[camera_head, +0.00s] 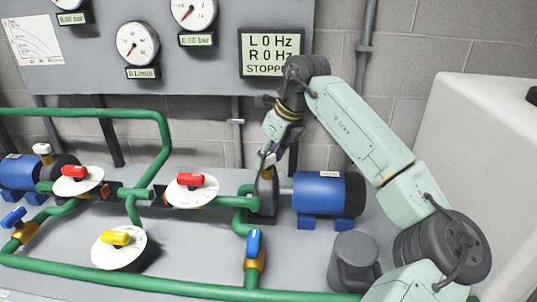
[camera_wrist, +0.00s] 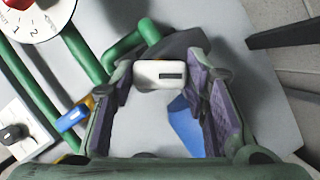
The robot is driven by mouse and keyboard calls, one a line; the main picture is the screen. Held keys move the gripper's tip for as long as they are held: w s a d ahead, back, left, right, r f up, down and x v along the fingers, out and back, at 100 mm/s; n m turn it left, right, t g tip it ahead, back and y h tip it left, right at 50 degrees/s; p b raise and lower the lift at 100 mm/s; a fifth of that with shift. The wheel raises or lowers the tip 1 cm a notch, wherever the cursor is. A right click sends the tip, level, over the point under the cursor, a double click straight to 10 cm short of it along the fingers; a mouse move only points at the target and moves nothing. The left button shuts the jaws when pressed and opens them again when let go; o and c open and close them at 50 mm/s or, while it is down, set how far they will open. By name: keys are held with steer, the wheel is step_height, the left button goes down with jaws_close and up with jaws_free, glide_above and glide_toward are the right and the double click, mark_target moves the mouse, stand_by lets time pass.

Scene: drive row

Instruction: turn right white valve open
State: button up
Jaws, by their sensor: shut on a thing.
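The right white valve (camera_wrist: 148,70) shows in the wrist view as a white handle with a dark label, set on a dark pump body. It lies between the fingertips of my gripper (camera_wrist: 163,82), which is shut on it. In the head view my gripper (camera_head: 269,158) reaches down to the dark pump body (camera_head: 265,194) left of the right blue motor (camera_head: 324,192). The fingers mostly hide the white handle there. The left white valve (camera_head: 42,149) stands on the left pump, away from my gripper.
Red-handled dials (camera_head: 190,188) and (camera_head: 77,179), a yellow-handled dial (camera_head: 117,240) and blue valve handles (camera_head: 253,243) and (camera_head: 13,217) sit along the green pipes (camera_head: 150,284). The display (camera_head: 271,53) reads L 0 Hz, R 0 Hz. A pale tank (camera_head: 480,130) stands at right.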

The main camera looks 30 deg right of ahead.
steer(key=n+y+p, duration=0.1)
steer(key=n, duration=0.2)
steer(key=shift+d+r+n+g, duration=0.1)
steer(key=shift+r+n+g, duration=0.05)
steer(key=shift+n+g, duration=0.2)
steer(key=shift+w+n+g+y+p, duration=0.1)
steer(key=shift+n+g+y+p, duration=0.4)
steer(key=shift+n+p, duration=0.7)
steer(key=shift+n, duration=0.45)
steer(key=o, duration=1.1)
steer(key=shift+o, duration=0.2)
steer(key=v, duration=1.1)
steer(key=shift+d+r, duration=0.2)
steer(key=shift+r, duration=0.1)
